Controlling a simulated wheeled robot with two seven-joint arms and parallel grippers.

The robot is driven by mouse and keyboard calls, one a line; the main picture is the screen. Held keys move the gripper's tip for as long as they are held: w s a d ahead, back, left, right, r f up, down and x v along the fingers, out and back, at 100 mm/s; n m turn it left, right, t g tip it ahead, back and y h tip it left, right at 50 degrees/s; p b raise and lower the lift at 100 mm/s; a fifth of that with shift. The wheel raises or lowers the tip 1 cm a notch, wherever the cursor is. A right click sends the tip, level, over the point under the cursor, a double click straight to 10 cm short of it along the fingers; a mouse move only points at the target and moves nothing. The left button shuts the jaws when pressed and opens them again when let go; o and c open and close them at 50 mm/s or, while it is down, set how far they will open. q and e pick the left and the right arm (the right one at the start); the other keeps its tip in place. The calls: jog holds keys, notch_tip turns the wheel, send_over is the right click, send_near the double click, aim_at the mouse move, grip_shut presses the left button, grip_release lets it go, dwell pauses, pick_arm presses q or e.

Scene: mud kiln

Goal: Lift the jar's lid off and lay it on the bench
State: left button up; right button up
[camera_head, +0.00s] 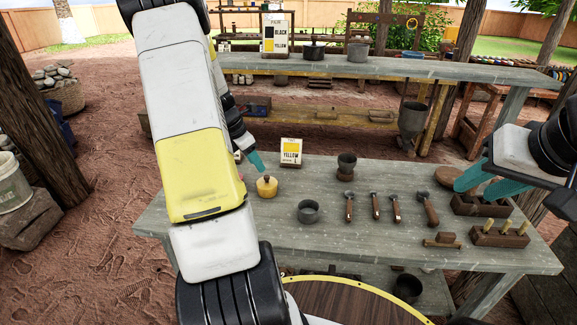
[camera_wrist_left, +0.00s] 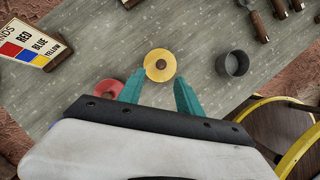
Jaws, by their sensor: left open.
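A small yellow jar (camera_head: 266,191) stands on the bench (camera_head: 330,235), with its lid (camera_head: 267,181) on top; the lid has a dark knob. In the left wrist view the round yellow lid (camera_wrist_left: 152,73) is seen from above, just ahead of the fingertips. My left gripper (camera_head: 254,164) is open and empty, above and slightly behind the jar. The left wrist view shows its two teal fingers (camera_wrist_left: 160,80) spread either side of the lid's near edge, apart from it. My right gripper (camera_head: 472,191) is open over the bench's right end, with nothing seen between its fingers.
A red round object (camera_wrist_left: 108,89) lies left of the yellow jar, partly behind a finger. A card sign (camera_head: 291,152) stands behind the jar. A grey cup (camera_head: 308,212) and several tools are to the right. Bare bench shows in front of the jar.

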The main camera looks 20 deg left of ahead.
aim_at(266, 176)
pick_arm(q)
jog(key=x, duration=0.7)
jog(key=shift+w+d+f, duration=0.1)
jog(key=shift+d+f, duration=0.1)
jog(key=shift+f, duration=0.05)
grip_shut()
